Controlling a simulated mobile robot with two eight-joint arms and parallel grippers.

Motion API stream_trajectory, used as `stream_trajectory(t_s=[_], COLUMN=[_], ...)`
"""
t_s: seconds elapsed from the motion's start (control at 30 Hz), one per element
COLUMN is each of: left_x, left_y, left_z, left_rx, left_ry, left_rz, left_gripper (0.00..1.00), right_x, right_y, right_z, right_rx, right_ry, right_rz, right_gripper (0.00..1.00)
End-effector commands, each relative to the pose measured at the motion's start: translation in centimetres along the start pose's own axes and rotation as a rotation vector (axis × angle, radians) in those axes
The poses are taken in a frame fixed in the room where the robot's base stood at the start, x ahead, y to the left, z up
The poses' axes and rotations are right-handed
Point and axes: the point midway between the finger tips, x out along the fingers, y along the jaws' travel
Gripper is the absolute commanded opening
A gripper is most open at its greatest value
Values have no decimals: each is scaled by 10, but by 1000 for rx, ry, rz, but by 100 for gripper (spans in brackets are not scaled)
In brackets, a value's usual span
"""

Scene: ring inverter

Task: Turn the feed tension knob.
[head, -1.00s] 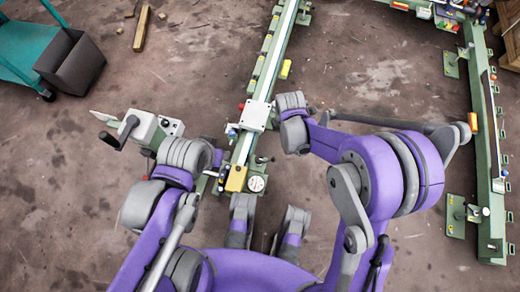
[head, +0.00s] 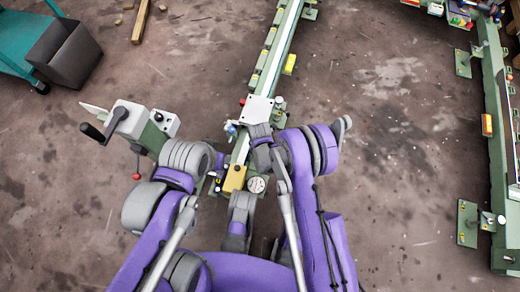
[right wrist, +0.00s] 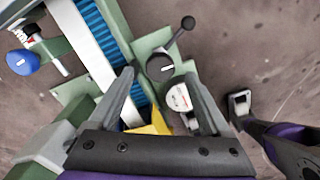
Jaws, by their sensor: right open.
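In the right wrist view, a dark grey round knob (right wrist: 160,68) with a white pointer line sits on the green machine. A blue knob (right wrist: 22,62) with a white mark is at the far left of that view. I cannot tell from markings which one is the feed tension knob. My right gripper (right wrist: 158,77) is open and empty, its fingers on either side of the dark knob in the picture; contact cannot be judged. In the head view my right wrist hides this gripper. My left gripper is hidden too; only its arm shows.
A long green rail (head: 268,75) runs away from me, with a white plate (head: 257,109), a yellow block (head: 234,178) and a round dial (head: 256,184). A grey crank unit (head: 130,120) stands left. Another rail (head: 494,110) stands right. Floor between the rails is clear.

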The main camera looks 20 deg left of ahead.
Motion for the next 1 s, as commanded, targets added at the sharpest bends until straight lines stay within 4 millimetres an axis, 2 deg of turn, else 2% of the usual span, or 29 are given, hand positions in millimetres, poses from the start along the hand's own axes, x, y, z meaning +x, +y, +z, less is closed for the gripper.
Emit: stream_trajectory(t_s=[0.03,0.2,0.53,0.57,1.0], left_x=[2,4,4,4,4], left_y=[0,0,0,0,0], left_z=[0,1,1,1,1], left_rx=[0,0,0,0,0], left_ry=[0,1,1,1,1], left_rz=[0,0,0,0,0], left_gripper=[50,50,50,50,50], right_x=[9,24,26,26,26], right_y=[0,0,0,0,0], right_z=[0,0,0,0,0], right_rx=[0,0,1,1,1], right_ry=[0,0,0,0,0], right_rz=[0,0,0,0,0], right_gripper=[82,82,82,78,0])
